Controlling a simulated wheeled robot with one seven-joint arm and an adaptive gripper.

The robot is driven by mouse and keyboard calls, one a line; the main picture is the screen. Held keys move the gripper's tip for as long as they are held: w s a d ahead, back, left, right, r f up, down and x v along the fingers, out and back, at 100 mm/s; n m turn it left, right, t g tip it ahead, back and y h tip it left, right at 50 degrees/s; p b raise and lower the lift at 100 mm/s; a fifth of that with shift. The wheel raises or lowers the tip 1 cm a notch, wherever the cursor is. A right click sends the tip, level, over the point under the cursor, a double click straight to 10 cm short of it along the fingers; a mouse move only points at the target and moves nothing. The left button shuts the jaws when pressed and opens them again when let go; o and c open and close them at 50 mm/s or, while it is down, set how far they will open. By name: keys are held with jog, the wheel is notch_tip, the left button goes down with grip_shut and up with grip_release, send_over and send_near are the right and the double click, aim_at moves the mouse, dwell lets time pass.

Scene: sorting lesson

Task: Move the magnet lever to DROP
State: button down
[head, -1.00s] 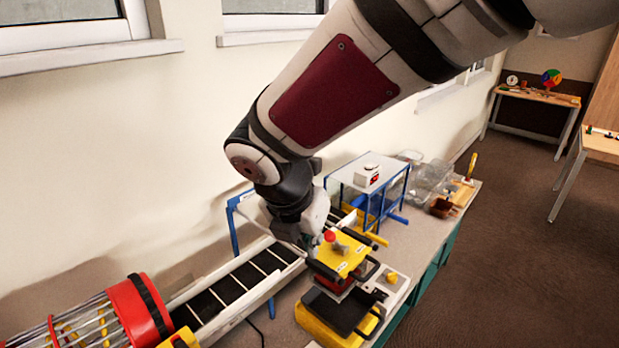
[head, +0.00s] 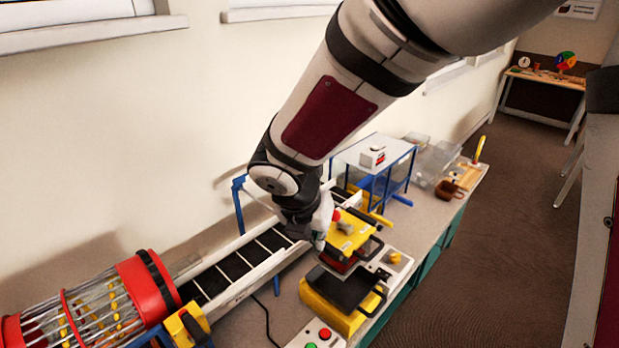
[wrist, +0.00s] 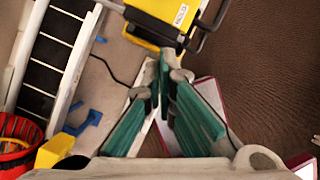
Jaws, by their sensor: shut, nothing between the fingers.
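The magnet unit has a yellow top plate (head: 343,240) with white labels, standing on the bench in the head view. A red knob (head: 336,215) and a grey lever-like part (head: 346,228) sit on top; which label the lever points at is too small to tell. In the wrist view the yellow plate (wrist: 150,10) shows at the top edge with a label that seems to read HOLD. My gripper (head: 320,244) is at the left side of the plate, partly hidden by my wrist. Its green fingers (wrist: 165,62) are shut and empty, apart from the plate in the wrist view.
A black tray (head: 342,287) on a yellow base lies below the plate. A conveyor (head: 232,268) and a red-ended cage drum (head: 140,295) stand left. A button box (head: 318,334) is in front, a blue-framed stand (head: 375,155) behind. The floor right of the bench is clear.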

aim_at(339, 221)
jog(key=shift+w+d+f+p, duration=0.15)
jog(key=shift+w+d+f, duration=0.25)
jog(key=shift+w, duration=0.4)
jog(key=shift+w+d+f+p, duration=0.1)
jog(key=shift+w+d+f, duration=0.25)
jog(key=shift+w, duration=0.5)
jog(key=shift+w+d+f+p, duration=0.15)
jog(key=shift+w+d+f, duration=0.25)
jog(key=shift+w, duration=0.4)
jog(key=shift+a, duration=0.1)
jog(key=shift+w, duration=0.1)
jog(key=shift+w+r+y, duration=0.1)
jog(key=shift+r+y, duration=0.2)
